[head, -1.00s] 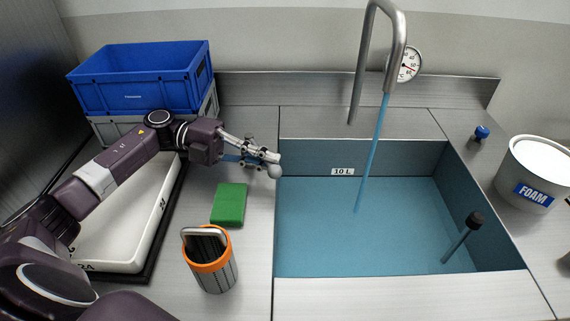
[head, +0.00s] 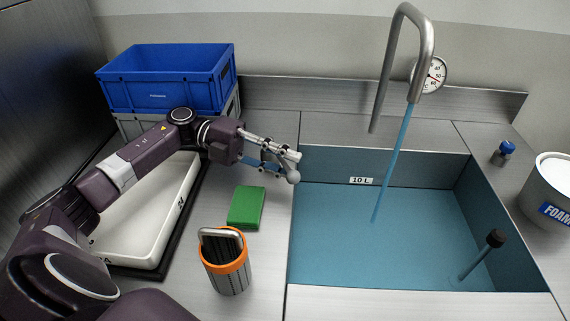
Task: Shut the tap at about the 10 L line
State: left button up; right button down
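A curved metal tap (head: 426,55) stands behind the sink. A blue stream of water (head: 394,160) runs from its spout into the basin. The water surface (head: 370,235) lies at about the lower edge of the white 10 L label (head: 361,181) on the back wall. My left gripper (head: 288,166) is at the sink's left edge. A blue bar (head: 262,164) and a grey ball (head: 293,177) show at its fingers. I cannot tell whether the fingers are closed on them. My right gripper is out of view.
A round dial (head: 433,73) sits behind the tap. A green sponge-like block (head: 246,207) and an orange-rimmed holder (head: 228,272) stand left of the sink. Blue crate (head: 165,85) is at the back left.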

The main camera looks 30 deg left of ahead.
aim_at(285, 163)
pick_arm(q)
jog(key=shift+o, duration=0.7)
jog(key=r, duration=0.5)
jog(key=shift+w+a+r, duration=0.1)
jog(key=shift+w, duration=0.2)
jog(key=o, duration=1.3)
notch_tip(285, 163, up, 4)
jog(key=shift+w, duration=0.15)
jog(key=shift+c, duration=0.2)
jog(key=shift+o, duration=0.6)
jog(key=shift+r, duration=0.35)
jog(key=f, duration=0.3)
jog(key=shift+s+d+f+y, duration=0.2)
jog(key=shift+s+f+y, duration=0.1)
jog(key=shift+s, duration=0.1)
jog(key=shift+c, duration=0.4)
jog(key=shift+s+a+r, duration=0.1)
jog(key=shift+c, duration=1)
jog(key=shift+a, duration=0.75)
jog(key=shift+c, duration=1.2)
jog(key=shift+a+r, duration=0.25)
jog(key=shift+a, duration=1)
jog(key=shift+s+a, duration=0.15)
jog(key=shift+a, duration=0.4)
jog(key=c, duration=1)
jog(key=shift+a, duration=1.6)
